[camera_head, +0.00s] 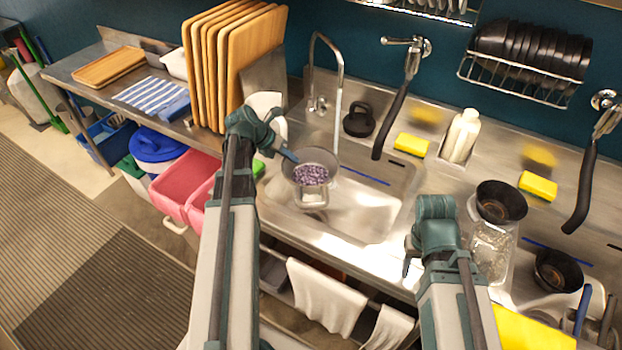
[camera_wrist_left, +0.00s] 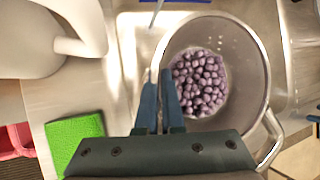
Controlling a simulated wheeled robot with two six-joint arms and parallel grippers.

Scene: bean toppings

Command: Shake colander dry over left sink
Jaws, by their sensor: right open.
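The metal colander (camera_head: 322,157) holds purple beans (camera_head: 311,175) and hangs over the left part of the left sink (camera_head: 370,212). In the left wrist view the colander (camera_wrist_left: 252,62) is tilted toward the camera, with the beans (camera_wrist_left: 200,84) gathered at its bottom. My left gripper (camera_head: 291,157) is at the colander's left rim, its fingers close together and shut on the rim; the fingers (camera_wrist_left: 162,98) also show in the left wrist view. My right gripper (camera_head: 409,262) is open and empty at the counter's front, right of the sink.
A curved faucet (camera_head: 340,75) rises behind the colander. A spray hose (camera_head: 392,120) hangs behind the sink. Upright cutting boards (camera_head: 215,75) stand at left. A white pitcher (camera_wrist_left: 40,40) and green sponge (camera_wrist_left: 75,140) lie left of the colander. Black bowls (camera_head: 500,200) stand at right.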

